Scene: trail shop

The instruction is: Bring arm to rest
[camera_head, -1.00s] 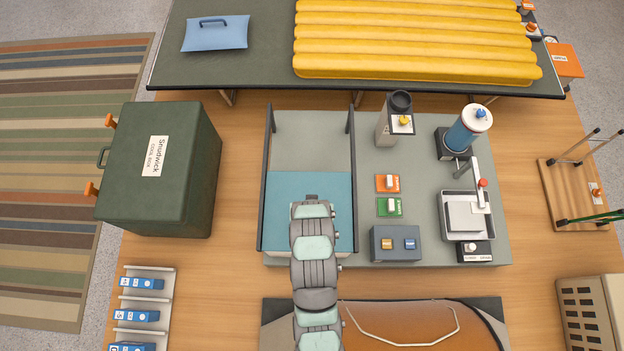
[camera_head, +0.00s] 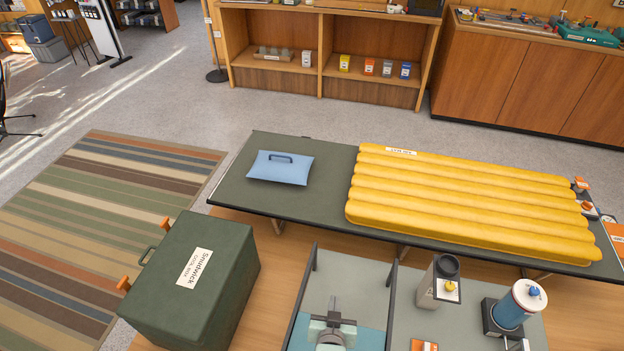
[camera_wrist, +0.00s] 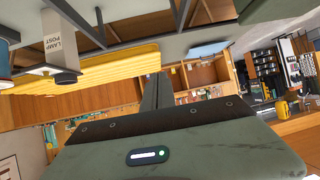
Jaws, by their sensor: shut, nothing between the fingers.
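My gripper (camera_head: 333,304) shows at the bottom edge of the head view, over a grey tray (camera_head: 345,268) with dark side rails and a teal surface (camera_head: 374,340). Its fingers are together, point away from the camera and hold nothing. In the wrist view the gripper's dark fingers (camera_wrist: 156,80) stand close together above its broad dark green body with a small lit label. The rest of my arm is out of the head view.
A dark green box (camera_head: 205,315) stands left of the tray. Behind is a long table (camera_head: 238,190) with a blue pillow-like pad (camera_head: 280,170) and a yellow ribbed mat (camera_head: 470,205).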

